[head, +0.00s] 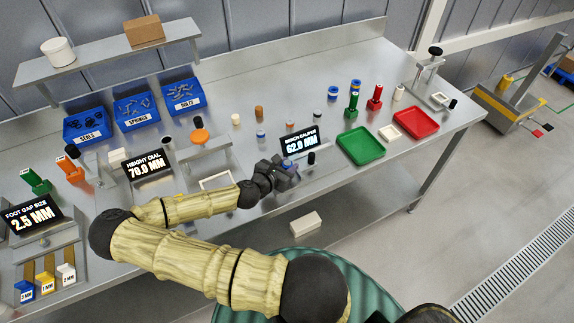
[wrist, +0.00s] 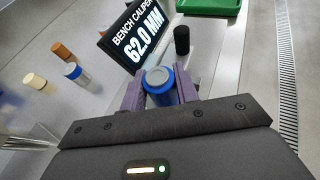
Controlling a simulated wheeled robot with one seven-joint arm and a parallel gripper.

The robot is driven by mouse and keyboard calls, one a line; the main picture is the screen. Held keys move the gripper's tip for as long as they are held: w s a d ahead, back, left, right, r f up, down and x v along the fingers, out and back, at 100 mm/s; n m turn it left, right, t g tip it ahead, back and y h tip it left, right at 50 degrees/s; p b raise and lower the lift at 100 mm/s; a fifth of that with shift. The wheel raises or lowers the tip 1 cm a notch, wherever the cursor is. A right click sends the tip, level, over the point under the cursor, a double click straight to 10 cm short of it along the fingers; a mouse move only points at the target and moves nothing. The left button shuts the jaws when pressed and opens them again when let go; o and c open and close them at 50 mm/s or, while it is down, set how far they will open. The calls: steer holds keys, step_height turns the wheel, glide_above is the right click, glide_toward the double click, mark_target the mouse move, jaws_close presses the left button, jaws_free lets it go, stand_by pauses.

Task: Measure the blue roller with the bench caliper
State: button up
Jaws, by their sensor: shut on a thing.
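The blue roller (wrist: 160,90), a blue cylinder with a grey top, stands between the two purple fingers of my gripper (wrist: 160,97) in the wrist view. My gripper is shut on it. In the head view my gripper (head: 285,168) is at the bench's front part, just below the bench caliper (head: 299,141). The caliper's display reads 62.0 MM, and it also shows in the wrist view (wrist: 136,36). A black cylindrical knob (wrist: 181,40) stands right of the display. My gripper hides the caliper's jaws, so contact between roller and caliper cannot be told.
Beside the caliper are a green tray (head: 361,146) and a red tray (head: 416,122). A height dial (head: 148,164) stands to the left. Several small cylinders, among them an orange-brown one (wrist: 62,50), stand behind. Blue bins (head: 136,111) line the back left.

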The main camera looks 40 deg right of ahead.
steer(key=shift+f, duration=0.25)
steer(key=o, duration=1.1)
steer(key=b+v, duration=0.3)
steer(key=v, duration=1.4)
steer(key=shift+a+r, duration=0.1)
steer(key=shift+a, duration=0.05)
steer(key=s+a+f+m+g+y, duration=0.55)
steer(key=f+m+y, duration=0.2)
steer(key=m, duration=0.25)
steer(key=w+a+r+m+t+y, duration=0.1)
steer(key=r+m+y, duration=0.1)
steer(key=r, duration=0.3)
steer(key=a+r+m+t+y, duration=0.1)
steer(key=a+r+m+t, duration=0.1)
steer(key=r+m, duration=0.3)
steer(key=w+a+r+m+t+y, duration=0.1)
steer(key=r+m+y, duration=0.1)
steer(key=r+m, duration=0.2)
steer(key=shift+w+a+r+t+y, duration=0.15)
steer(key=shift+r+y, duration=0.05)
steer(key=shift+r, duration=0.5)
steer(key=shift+w+a+r+t+y, duration=0.1)
steer(key=shift+w+r+y, duration=0.05)
steer(key=shift+r, duration=0.5)
